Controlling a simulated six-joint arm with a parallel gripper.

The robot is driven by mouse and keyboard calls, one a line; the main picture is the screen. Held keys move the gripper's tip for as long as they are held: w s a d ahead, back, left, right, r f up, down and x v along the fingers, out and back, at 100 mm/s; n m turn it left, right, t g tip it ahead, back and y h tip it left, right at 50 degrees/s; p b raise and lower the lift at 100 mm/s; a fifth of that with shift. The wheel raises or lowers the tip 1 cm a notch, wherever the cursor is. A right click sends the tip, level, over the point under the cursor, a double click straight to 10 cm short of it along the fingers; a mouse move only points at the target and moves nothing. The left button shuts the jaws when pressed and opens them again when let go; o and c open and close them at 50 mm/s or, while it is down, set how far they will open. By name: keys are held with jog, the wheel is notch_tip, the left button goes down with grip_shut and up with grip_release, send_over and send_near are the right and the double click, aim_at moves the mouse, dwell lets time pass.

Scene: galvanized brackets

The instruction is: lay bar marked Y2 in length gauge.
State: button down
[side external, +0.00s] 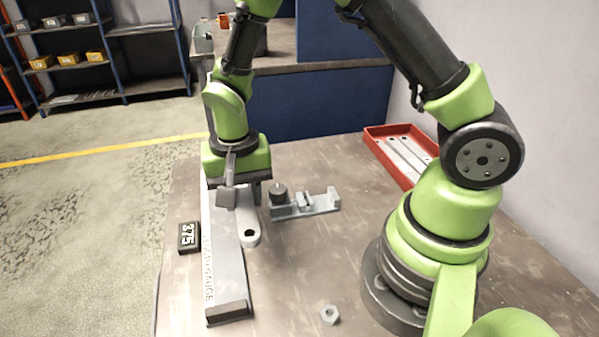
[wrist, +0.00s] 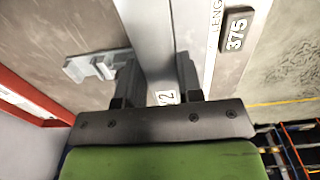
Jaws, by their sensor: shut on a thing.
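My gripper (side external: 238,192) is shut on a flat grey bar (side external: 247,222), whose rounded end with a hole sticks out toward the front. In the wrist view the bar (wrist: 146,35) runs between the fingers of my gripper (wrist: 157,82), and part of its mark, a "2", shows near the jaws. The length gauge (side external: 228,283) is a long grey channel with a lettered left edge and an end stop at the front. The bar is along the gauge's right side, roughly parallel to it; I cannot tell its height above it. The gauge's back part is hidden by my gripper.
A black block reading 375 (side external: 188,238) stands left of the gauge. A grey fixture with a dark knob (side external: 305,203) is close on the right. A hex nut (side external: 329,314) lies near the front. A red tray (side external: 375,131) with several bars is at the back right.

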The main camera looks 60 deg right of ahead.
jog(key=w+a, duration=0.1)
jog(key=a, duration=0.5)
send_over(223, 260)
jog(key=shift+f, duration=2.7)
jog(key=shift+f, duration=1.4)
jog(key=c, duration=0.7)
grip_release()
jog(key=shift+r, duration=0.1)
jog(key=shift+r, duration=2.9)
